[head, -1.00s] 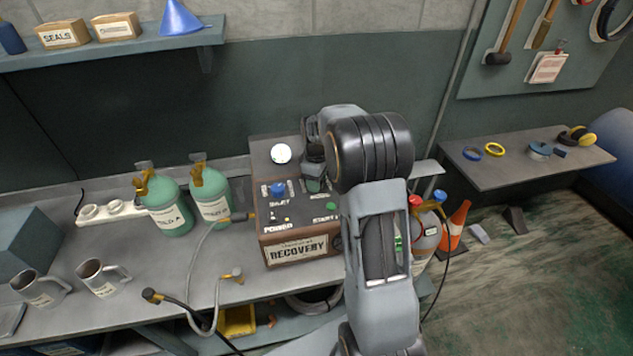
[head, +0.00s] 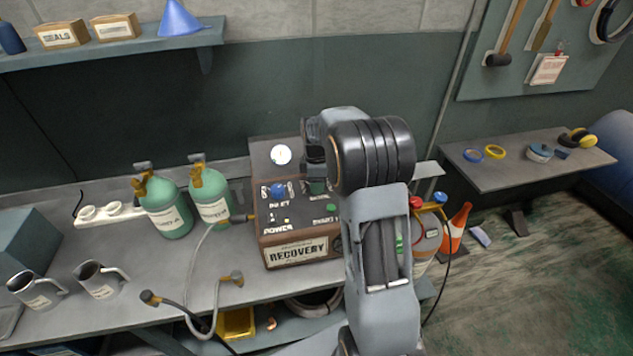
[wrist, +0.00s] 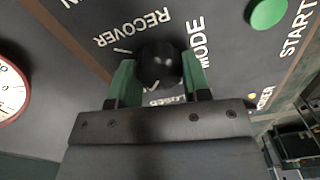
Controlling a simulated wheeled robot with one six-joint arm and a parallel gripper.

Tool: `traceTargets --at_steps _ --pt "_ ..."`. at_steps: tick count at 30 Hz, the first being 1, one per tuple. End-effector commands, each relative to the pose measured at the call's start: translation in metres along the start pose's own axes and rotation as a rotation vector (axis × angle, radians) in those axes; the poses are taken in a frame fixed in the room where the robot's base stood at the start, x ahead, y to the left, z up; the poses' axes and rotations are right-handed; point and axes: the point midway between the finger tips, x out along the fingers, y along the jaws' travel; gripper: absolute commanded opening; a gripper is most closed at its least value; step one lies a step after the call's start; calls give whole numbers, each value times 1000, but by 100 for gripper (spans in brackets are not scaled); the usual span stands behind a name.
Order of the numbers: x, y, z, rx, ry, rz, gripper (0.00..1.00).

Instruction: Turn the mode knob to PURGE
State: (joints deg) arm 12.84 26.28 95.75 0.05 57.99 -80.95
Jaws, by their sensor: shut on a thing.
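The black mode knob (wrist: 158,64) sits on the recovery machine's dark panel in the wrist view, beside the word MODE. RECOVER is printed near it, and a second label by the jaws is mostly hidden. My gripper (wrist: 160,80) has its green fingers on either side of the knob, shut on it. Which way the knob points cannot be told. In the head view the brown recovery machine (head: 297,250) stands on the bench, and my arm hides the knob. My gripper (head: 318,186) is only partly visible there, over the panel.
The panel also holds a green START button (wrist: 268,12), a gauge (wrist: 12,88) and a blue INLET knob (head: 278,190). Mugs (head: 100,280) stand farther left.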

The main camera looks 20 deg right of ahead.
Motion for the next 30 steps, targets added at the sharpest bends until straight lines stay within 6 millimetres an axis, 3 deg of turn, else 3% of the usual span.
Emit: traceTargets --at_steps 8,9,17,25,30 --pt "-1 1 -1 -4 1 4 20" --pt "-1 1 -1 -4 1 4 45" --pt "-1 0 0 -2 0 2 69" --pt "-2 0 0 -1 0 1 69" --pt "-19 1 0 -1 0 4 69"
